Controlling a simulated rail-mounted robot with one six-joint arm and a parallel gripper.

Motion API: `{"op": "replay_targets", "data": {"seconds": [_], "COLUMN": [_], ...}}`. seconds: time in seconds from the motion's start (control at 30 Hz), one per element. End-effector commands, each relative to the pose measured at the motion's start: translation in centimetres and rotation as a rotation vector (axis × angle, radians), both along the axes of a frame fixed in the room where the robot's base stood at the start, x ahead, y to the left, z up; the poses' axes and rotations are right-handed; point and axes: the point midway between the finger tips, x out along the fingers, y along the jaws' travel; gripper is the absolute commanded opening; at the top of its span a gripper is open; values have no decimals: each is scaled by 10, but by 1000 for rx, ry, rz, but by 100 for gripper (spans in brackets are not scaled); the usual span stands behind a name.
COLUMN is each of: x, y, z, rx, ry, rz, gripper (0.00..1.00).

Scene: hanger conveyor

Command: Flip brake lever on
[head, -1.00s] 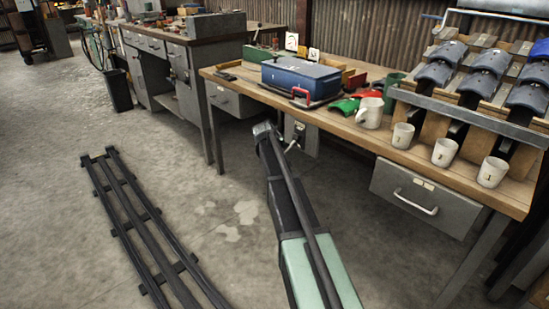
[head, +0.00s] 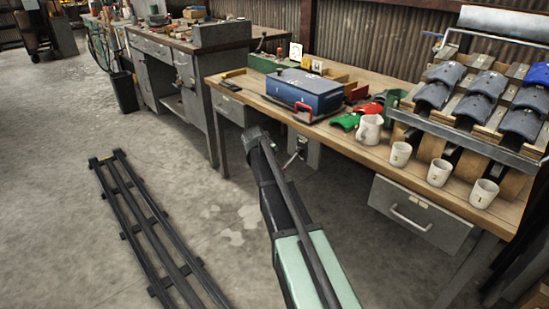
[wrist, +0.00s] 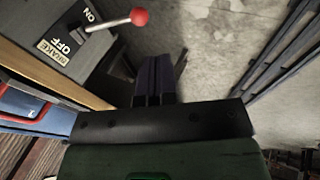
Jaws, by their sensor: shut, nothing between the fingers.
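The brake lever (wrist: 112,23) is a thin metal rod with a red ball knob (wrist: 139,17), in the upper left of the wrist view. It sticks out from a grey brake box (wrist: 35,20) with BRAKE, ON and OFF labels, its base between ON and OFF. Which position it is in, I cannot tell. In the head view the brake box (head: 306,148) is under the workbench front edge, with the lever (head: 291,161) small on it. My gripper (wrist: 160,62) is shut and empty, to the lower right of the knob in the wrist view, apart from it.
The wooden workbench (head: 345,135) stands over the brake box and carries a blue case (head: 305,90), white mugs (head: 438,172) and a rack of grey-blue parts. A drawer (head: 420,212) hangs at right. A dark floor rail (head: 140,215) lies at left; the floor between is open.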

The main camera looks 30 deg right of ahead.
Motion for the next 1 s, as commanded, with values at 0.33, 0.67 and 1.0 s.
{"op": "replay_targets", "data": {"seconds": [0.33,0.67,1.0], "x": [-10,-10,-171], "y": [18,18,118], "z": [22,21,0], "rx": [0,0,337], "ry": [-1,-1,124], "rz": [0,0,-317], "gripper": [0,0,0]}}
